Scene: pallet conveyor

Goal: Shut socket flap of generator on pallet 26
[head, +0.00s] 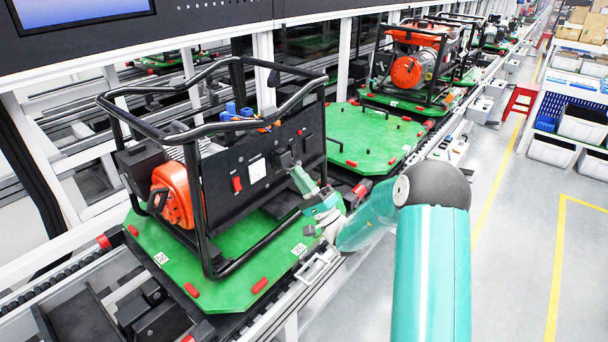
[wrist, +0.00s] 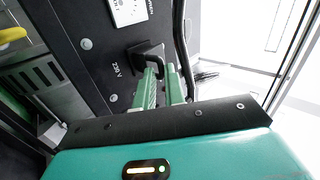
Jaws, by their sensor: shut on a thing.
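The generator (head: 258,178), a black frame with a black panel and an orange engine part, stands on green pallet 26 (head: 232,284). Its socket flap (head: 284,159) is a small black piece on the right part of the panel. In the wrist view the flap (wrist: 146,55) stands out from the panel beside the "230 V" label. My gripper (head: 297,176) reaches the panel from the right. In the wrist view its green fingers (wrist: 162,78) are close together at the flap's edge, shut on it. The fingers hide part of the flap and the socket behind it.
The generator's black tube frame (head: 322,130) runs close to my gripper. An empty green pallet (head: 375,135) and another generator (head: 415,70) stand farther along the conveyor.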

